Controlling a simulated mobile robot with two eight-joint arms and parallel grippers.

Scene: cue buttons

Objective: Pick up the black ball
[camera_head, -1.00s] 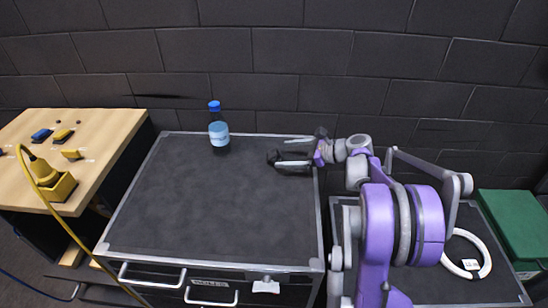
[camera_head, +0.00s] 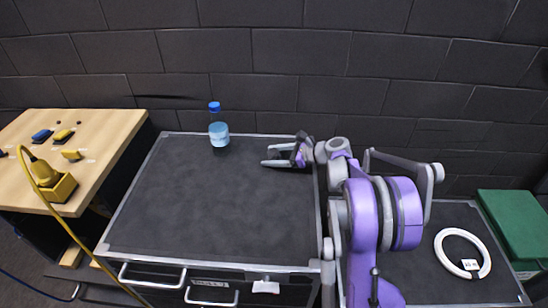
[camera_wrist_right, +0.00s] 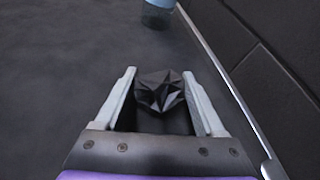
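The black ball (camera_wrist_right: 160,92) is a dark faceted lump in the right wrist view. It lies between the two grey fingers of my right gripper (camera_wrist_right: 160,88), close to the right finger, with a narrow gap on the left. The fingers are apart, and I see no clear grip on the ball. In the head view my right gripper (camera_head: 270,155) is low over the far right part of the dark cart top (camera_head: 210,200), fingers pointing left. There I cannot make out the ball against the dark surface. My left gripper is not in view.
A water bottle (camera_head: 218,130) with a blue cap stands at the cart's back edge, left of my right gripper. A black block wall is close behind. A wooden table (camera_head: 100,125) stands left. A white ring (camera_head: 440,250) lies to the right near a green box (camera_head: 515,225).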

